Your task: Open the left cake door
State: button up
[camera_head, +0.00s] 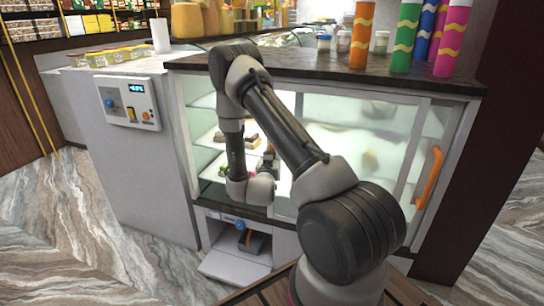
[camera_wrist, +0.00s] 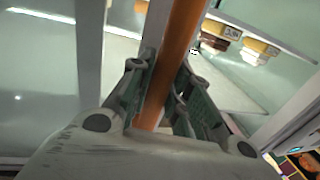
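The glass display case (camera_head: 360,125) has whitish sliding-type door panels under a dark top. In the wrist view an upright orange handle bar (camera_wrist: 181,35) runs between the two fingers of my gripper (camera_wrist: 166,75). The fingers lie close on both sides of the bar and look shut on it. In the head view my gripper (camera_head: 268,165) is at the left part of the case front, and my arm hides most of the left door and its handle. A second orange handle (camera_head: 429,178) is on the right door.
Small cakes (camera_head: 222,137) sit on shelves inside the case at left. Coloured tubes (camera_head: 406,38) and small jars (camera_head: 343,41) stand on the top. A control panel (camera_head: 128,103) is on the white counter at left. An open lower compartment (camera_head: 238,258) is below the case.

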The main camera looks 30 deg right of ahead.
jog(key=o, duration=0.3)
jog(key=shift+o, duration=0.2)
jog(key=v, duration=1.2)
